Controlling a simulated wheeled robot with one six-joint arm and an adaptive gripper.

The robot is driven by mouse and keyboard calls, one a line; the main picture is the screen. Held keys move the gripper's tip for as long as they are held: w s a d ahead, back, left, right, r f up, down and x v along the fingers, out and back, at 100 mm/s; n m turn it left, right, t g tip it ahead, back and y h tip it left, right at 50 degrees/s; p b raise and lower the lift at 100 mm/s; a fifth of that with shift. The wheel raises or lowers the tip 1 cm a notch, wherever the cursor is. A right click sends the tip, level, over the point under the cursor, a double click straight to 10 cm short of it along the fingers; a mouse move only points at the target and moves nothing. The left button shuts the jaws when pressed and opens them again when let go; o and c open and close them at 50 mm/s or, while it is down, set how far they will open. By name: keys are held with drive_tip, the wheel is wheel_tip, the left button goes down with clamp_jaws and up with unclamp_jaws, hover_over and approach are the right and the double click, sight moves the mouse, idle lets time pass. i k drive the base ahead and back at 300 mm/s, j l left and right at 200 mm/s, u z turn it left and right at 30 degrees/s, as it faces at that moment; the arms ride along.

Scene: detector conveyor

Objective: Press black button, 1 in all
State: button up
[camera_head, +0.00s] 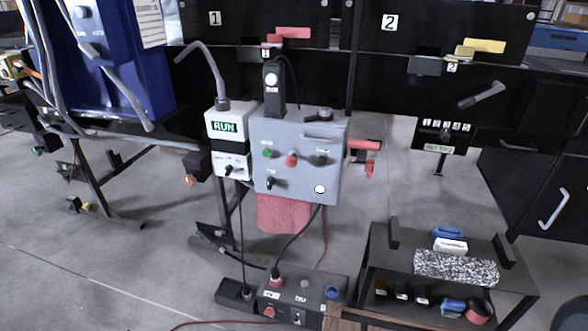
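A grey control box (297,183) hangs upright near the middle of the view. On its front face are a green button (267,153), a red button (291,160) and a small dark knob or button (320,160) to the right of the red one. The dark one looks black, but its shape is too small to tell for sure. A black switch (270,183) and a round white spot (320,189) are lower on the face. My gripper is not in view.
A white box reading RUN (225,127) adjoins the control box on the left. A black unit with buttons (303,299) lies below. A black stand (378,240) with a speckled block (456,267) is at lower right. Cables hang in front. Bare floor (130,260) shows at lower left.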

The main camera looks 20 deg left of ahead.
sight(322, 160)
drive_tip(key=i+j, duration=0.25)
drive_tip(key=j, duration=0.2)
drive_tip(key=i+j, duration=0.25)
drive_tip(key=j, duration=0.2)
drive_tip(key=i+j, duration=0.25)
drive_tip(key=j, duration=0.15)
